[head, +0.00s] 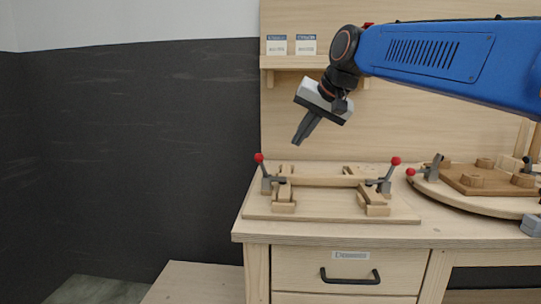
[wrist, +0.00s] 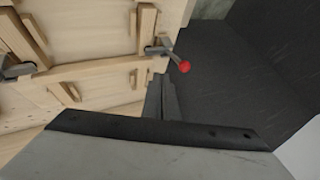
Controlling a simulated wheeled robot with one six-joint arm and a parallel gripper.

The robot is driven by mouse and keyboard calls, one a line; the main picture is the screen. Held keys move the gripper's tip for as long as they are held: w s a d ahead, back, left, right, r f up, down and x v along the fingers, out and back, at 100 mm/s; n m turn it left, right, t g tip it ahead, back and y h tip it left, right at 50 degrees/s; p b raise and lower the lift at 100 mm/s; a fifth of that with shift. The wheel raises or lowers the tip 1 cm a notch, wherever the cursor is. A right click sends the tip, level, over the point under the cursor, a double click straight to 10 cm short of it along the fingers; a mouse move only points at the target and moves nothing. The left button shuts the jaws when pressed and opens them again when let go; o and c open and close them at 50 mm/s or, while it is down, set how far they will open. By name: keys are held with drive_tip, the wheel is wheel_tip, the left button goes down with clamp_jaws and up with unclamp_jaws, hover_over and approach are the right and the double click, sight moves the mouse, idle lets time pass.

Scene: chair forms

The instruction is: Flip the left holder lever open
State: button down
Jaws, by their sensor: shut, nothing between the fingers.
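The left holder lever (head: 265,172) is a grey clamp with a red ball knob at the left end of the wooden form (head: 322,216) on the bench. Its handle stands up, leaning slightly left, and its grey arm reaches right toward the wooden pieces. In the wrist view this lever (wrist: 160,49) and its red knob show just beyond my fingers. My gripper (head: 297,142) is shut and empty, tilted down-left, above and to the right of the knob in the head view and apart from it. In the wrist view the shut fingers (wrist: 160,92) point toward the lever.
A matching right lever (head: 385,178) with a red knob stands at the form's right end. A rounded board (head: 480,203) with another red-knobbed clamp lies farther right. A shelf (head: 300,62) with two labels is behind. Open space lies left of the bench.

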drive_tip(key=x, duration=0.9)
drive_tip(key=shift+w+a+f, duration=0.1)
drive_tip(key=shift+w+f, duration=0.05)
drive_tip(key=shift+f, duration=0.25)
drive_tip(key=shift+w+a+r, duration=0.1)
drive_tip(key=shift+w+a, duration=0.05)
drive_tip(key=shift+a, duration=0.5)
drive_tip(key=shift+w+a+r, duration=0.1)
drive_tip(key=shift+w+a, duration=0.1)
drive_tip(key=shift+a, duration=0.45)
drive_tip(key=shift+w+a+r, duration=0.1)
drive_tip(key=shift+w+a, duration=0.05)
drive_tip(key=shift+a, duration=0.5)
